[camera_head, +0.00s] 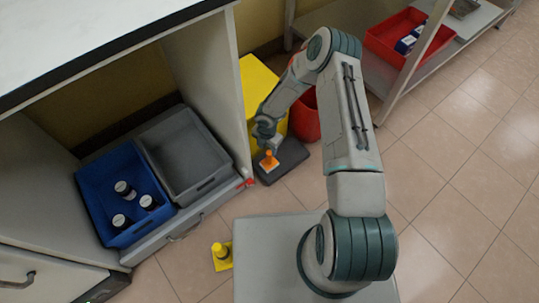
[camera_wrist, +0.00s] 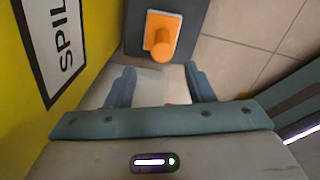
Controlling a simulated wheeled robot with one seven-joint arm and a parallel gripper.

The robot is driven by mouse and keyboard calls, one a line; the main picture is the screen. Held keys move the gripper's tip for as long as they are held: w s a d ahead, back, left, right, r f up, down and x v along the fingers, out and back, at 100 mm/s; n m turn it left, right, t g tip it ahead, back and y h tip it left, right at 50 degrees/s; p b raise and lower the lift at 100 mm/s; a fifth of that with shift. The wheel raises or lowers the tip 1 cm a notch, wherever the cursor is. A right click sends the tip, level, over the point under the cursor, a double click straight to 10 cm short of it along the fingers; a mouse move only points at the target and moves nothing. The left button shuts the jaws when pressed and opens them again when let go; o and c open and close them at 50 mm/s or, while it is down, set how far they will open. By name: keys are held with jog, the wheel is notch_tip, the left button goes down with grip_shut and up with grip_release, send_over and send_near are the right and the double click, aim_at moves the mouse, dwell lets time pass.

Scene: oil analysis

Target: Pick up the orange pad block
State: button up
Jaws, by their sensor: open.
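The orange pad block (camera_head: 269,161) is a flat orange square with an upright orange knob. In the head view my gripper (camera_head: 266,139) is just behind and above the block. I see a gap between the fingers and the block in the wrist view.
A yellow bin (camera_head: 255,88) with a label stands close by the gripper, and a red bucket (camera_head: 305,117) is beside it. A cabinet with a blue tray (camera_head: 90,180) and a grey tray (camera_head: 190,189) is at left. A yellow block (camera_head: 222,256) lies on the floor.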

aim_at(269, 153)
jog(key=shift+w+f+b, duration=0.1)
jog(key=shift+f+b, duration=0.3)
jog(key=shift+f, duration=0.55)
jog(key=shift+d+f+b, duration=0.2)
jog(key=shift+f+b, duration=0.1)
jog(key=shift+f, duration=0.3)
jog(key=f+b, duration=0.1)
jog(key=f, duration=0.2)
jog(key=f+b, duration=0.1)
jog(key=shift+w+d+f+b, duration=0.15)
jog(key=shift+d+f+b, duration=0.1)
jog(key=shift+f+b, duration=0.05)
jog(key=shift+r, duration=0.1)
grip_shut()
